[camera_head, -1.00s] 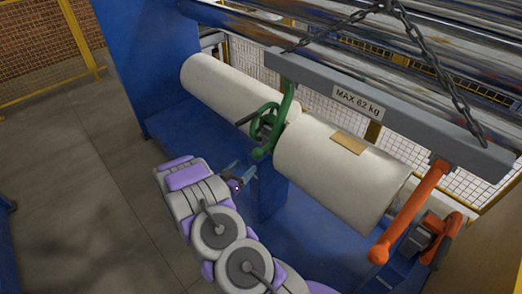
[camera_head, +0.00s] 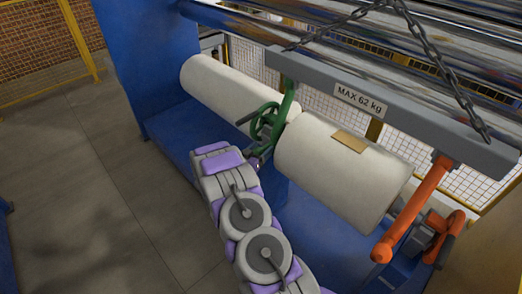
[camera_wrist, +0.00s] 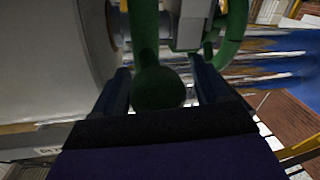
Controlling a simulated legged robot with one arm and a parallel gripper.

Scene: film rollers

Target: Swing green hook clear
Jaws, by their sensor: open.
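The green hook (camera_head: 289,95) hangs from the grey beam (camera_head: 325,85), between the ends of two white rollers. A curved green part with a dark grip stands beside its arm. My gripper (camera_head: 260,160) is at the hook's lower end, which it partly hides in the head view. In the wrist view, the open fingers of my gripper (camera_wrist: 160,82) stand on either side of the hook's round green end (camera_wrist: 158,90). I cannot tell whether either finger touches it.
The left white roller (camera_head: 222,88) and right white roller (camera_head: 330,170) flank the hook closely. An orange hook (camera_head: 412,210) hangs at the beam's right end. Chains (camera_head: 425,45) hold the beam. The floor (camera_head: 80,190) at left is clear.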

